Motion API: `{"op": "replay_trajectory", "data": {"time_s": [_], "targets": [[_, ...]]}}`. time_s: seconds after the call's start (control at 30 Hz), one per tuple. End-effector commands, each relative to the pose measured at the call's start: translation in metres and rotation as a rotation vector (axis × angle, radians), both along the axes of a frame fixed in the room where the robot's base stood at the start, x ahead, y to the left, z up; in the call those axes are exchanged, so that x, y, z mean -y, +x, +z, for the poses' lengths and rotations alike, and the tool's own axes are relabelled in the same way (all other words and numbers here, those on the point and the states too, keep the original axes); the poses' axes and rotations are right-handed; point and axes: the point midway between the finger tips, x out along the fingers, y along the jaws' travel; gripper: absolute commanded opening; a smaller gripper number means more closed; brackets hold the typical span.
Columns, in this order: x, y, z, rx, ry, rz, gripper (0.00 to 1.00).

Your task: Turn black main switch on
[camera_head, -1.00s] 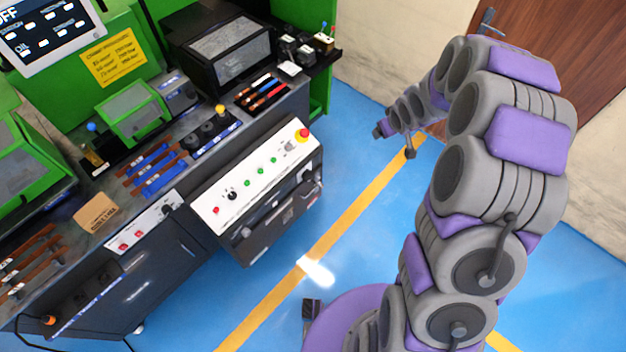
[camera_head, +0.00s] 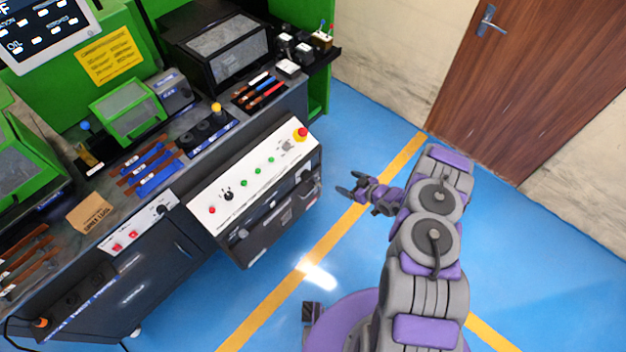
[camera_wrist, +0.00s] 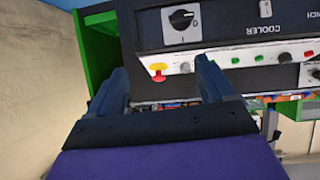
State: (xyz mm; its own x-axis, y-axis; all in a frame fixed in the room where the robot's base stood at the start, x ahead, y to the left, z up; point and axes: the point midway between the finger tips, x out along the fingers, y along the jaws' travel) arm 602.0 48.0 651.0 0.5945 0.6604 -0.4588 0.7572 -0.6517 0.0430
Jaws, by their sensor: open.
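The black main switch (camera_wrist: 182,18) is a rotary knob on a pale square plate, at the top of the wrist view on the dark front of the machine. A mark like O shows beside it; I cannot surely tell which way the knob points. In the head view I cannot make it out clearly. My gripper (camera_head: 347,190) is open and empty, in the air to the right of the machine front. In the wrist view my gripper's fingers (camera_wrist: 161,68) are spread apart, and the switch lies beyond them, untouched.
A red and yellow emergency stop (camera_head: 300,134) sits at the right end of the white control panel (camera_head: 258,165), which carries several buttons and a black knob (camera_head: 228,196). Blue floor (camera_head: 350,130) is free right of the machine. A brown door (camera_head: 530,80) stands behind.

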Motion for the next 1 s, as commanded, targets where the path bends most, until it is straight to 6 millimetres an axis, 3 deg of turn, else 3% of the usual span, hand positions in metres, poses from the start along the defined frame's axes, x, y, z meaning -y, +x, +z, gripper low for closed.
{"op": "replay_trajectory", "data": {"time_s": [0.13,0.37,1.0], "targets": [[-0.008,-0.025,-0.022,0.009,0.062,0.033,0.83],[-0.017,-0.032,-0.031,0.02,0.094,0.052,0.83],[-0.102,0.033,-0.077,0.02,0.092,0.054,0.83]]}}
